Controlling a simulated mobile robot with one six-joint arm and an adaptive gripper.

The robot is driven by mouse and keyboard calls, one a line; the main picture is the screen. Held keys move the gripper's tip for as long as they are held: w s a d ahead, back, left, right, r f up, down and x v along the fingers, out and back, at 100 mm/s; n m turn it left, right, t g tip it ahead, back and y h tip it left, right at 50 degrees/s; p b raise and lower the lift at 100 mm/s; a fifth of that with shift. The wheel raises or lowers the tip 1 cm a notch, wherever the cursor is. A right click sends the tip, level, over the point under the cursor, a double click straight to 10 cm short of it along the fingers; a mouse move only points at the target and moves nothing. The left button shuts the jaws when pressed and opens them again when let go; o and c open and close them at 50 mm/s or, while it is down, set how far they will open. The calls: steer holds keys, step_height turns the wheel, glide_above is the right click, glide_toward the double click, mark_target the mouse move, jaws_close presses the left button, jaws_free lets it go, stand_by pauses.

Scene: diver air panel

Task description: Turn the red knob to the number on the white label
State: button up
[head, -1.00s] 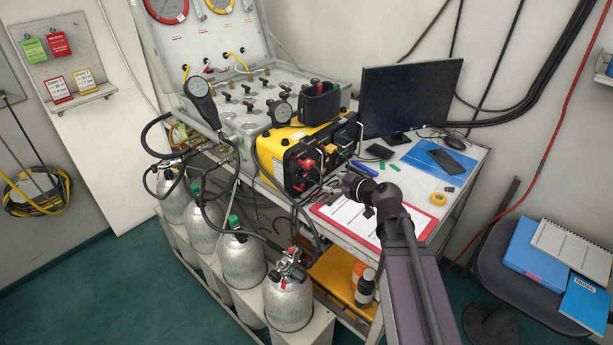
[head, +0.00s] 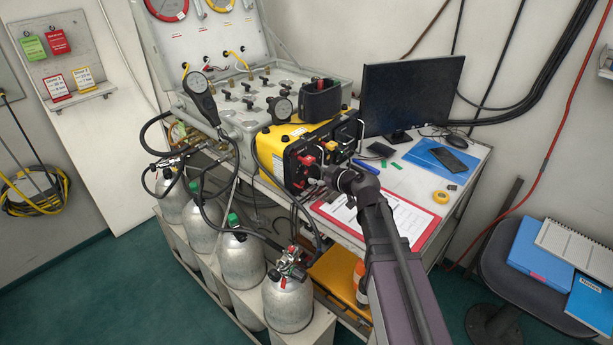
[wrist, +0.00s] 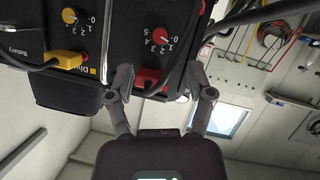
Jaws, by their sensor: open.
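I cannot make out which label is the white one.
A yellow knob (wrist: 69,15) and yellow plug (wrist: 65,59) sit beside the red knob. Cables and a handle stand out from the panel. A red-edged clipboard (head: 410,220) lies below my arm.

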mark_target(306, 171)
steer(key=shift+b+x, duration=0.95)
steer(key=shift+x, duration=2.25)
steer(key=shift+c, duration=0.2)
